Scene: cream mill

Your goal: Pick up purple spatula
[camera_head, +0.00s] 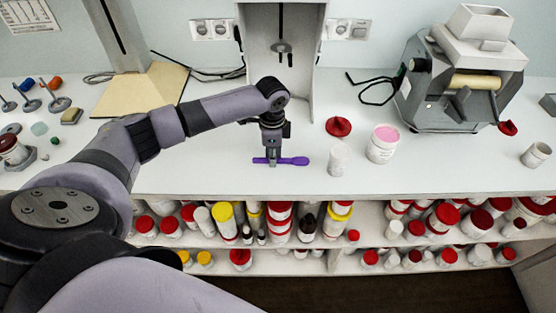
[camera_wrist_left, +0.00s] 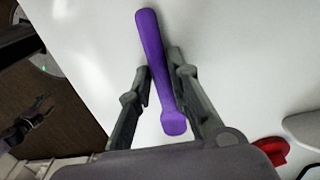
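The purple spatula (camera_head: 292,161) is at the front part of the white counter in the head view, lying crosswise. My left gripper (camera_head: 272,161) points down over it, with the fingers around its handle. In the left wrist view the purple spatula (camera_wrist_left: 160,65) runs lengthwise between the fingers of my left gripper (camera_wrist_left: 160,75). Both fingers appear to touch its sides. Whether the spatula is resting on the counter or just above it, I cannot tell.
A white cup (camera_head: 339,160), a tub with pink contents (camera_head: 383,144) and a red lid (camera_head: 339,126) stand to the right. A grey mill (camera_head: 455,85) is at the back right. Shelves (camera_head: 215,182) below hold several jars. The counter around the spatula is clear.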

